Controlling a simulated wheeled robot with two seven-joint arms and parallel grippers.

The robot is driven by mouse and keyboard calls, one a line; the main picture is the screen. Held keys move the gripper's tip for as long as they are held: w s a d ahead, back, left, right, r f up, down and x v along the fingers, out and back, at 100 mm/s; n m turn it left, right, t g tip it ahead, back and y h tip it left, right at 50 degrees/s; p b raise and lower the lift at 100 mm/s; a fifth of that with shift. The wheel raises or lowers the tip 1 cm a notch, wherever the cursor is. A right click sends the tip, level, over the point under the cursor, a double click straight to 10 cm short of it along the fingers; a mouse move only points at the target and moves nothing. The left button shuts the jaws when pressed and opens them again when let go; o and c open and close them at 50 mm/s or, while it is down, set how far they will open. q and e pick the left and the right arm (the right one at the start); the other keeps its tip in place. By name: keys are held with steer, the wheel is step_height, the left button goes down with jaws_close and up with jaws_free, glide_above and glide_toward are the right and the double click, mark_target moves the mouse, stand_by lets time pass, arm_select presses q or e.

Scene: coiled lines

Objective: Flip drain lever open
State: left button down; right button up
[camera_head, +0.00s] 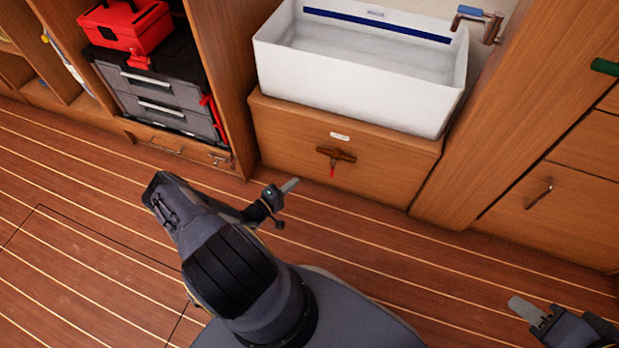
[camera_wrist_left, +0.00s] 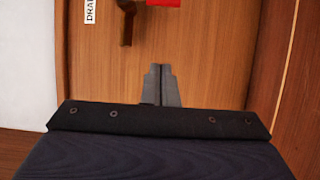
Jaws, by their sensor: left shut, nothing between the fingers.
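A white sink (camera_head: 360,85) sits on the cabinet, with a faucet (camera_head: 480,20) at its right. Left, a shelf holds a red toolbox (camera_head: 125,25) over grey drawers (camera_head: 160,105). Wooden drawers (camera_head: 560,190) stand right. The plank floor before the cabinet is clear.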

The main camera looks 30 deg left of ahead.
mark_target(332, 169)
arm_select(q)
steer(key=w+d+b, duration=0.4)
steer(key=w+d, duration=0.2)
steer(key=w, duration=0.3)
steer(key=shift+w, duration=0.2)
